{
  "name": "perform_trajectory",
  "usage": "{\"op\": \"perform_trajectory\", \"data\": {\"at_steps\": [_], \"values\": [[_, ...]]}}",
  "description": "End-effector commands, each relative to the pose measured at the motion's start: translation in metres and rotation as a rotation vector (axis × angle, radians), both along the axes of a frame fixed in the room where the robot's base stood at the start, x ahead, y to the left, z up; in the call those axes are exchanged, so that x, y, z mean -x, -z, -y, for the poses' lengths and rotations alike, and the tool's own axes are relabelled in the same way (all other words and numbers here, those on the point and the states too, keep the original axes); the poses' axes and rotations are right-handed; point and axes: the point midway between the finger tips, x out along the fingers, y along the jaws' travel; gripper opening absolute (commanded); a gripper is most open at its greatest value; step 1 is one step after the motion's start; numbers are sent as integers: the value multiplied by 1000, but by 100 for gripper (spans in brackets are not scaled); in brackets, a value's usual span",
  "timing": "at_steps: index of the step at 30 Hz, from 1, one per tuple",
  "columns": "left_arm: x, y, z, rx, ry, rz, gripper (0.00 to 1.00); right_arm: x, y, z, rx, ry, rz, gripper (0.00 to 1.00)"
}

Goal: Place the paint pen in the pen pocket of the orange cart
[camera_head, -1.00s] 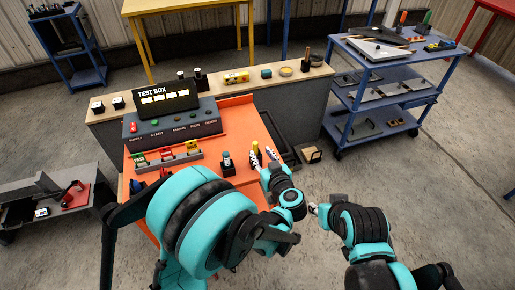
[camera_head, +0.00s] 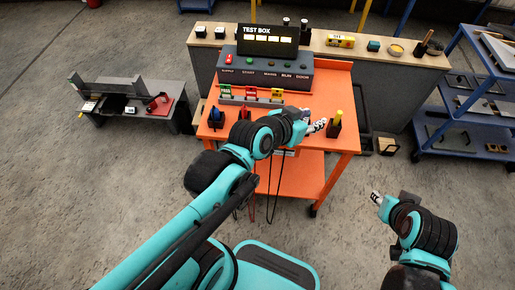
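The orange cart (camera_head: 345,82) stands in the middle with the test box on it. Near its right front corner is a small black holder (camera_head: 334,131), which looks like the pen pocket. A slim yellow-topped item (camera_head: 339,115), seemingly the paint pen, stands upright in or right against it; the lower end is hidden. My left gripper (camera_head: 317,127) is just left of the holder, its pale striped fingertips close to it. The gap between its fingers is too small to read. My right gripper (camera_head: 376,198) is over the floor, right of the cart, with nothing visible in it.
The test box (camera_head: 268,68) fills the cart's back, with green, red and yellow tags before it. Blue (camera_head: 215,116) and red items sit along the front left. A bench runs behind. A blue shelf cart (camera_head: 460,105) stands right, a low grey table (camera_head: 130,92) left.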

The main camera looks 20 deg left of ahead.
Motion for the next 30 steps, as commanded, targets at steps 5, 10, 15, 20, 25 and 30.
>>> {"op": "perform_trajectory", "data": {"at_steps": [5, 10, 15, 20, 25, 30], "values": [[76, 58, -77, -107, -196, -307, 36, 0, 0, 0, 0, 0, 0, 35], [104, 74, -105, -143, -288, -405, 36, 0, 0, 0, 0, 0, 0, 35], [106, 75, -106, -143, -293, -412, 36, 0, 0, 0, 0, 0, 0, 35], [105, 75, -106, -144, -291, -410, 36, 0, 0, 0, 0, 0, 0, 35], [105, 75, -105, -143, -291, -409, 36, 0, 0, 0, 0, 0, 0, 35], [105, 75, -105, -143, -291, -409, 36, 0, 0, 0, 0, 0, 0, 35]]}}
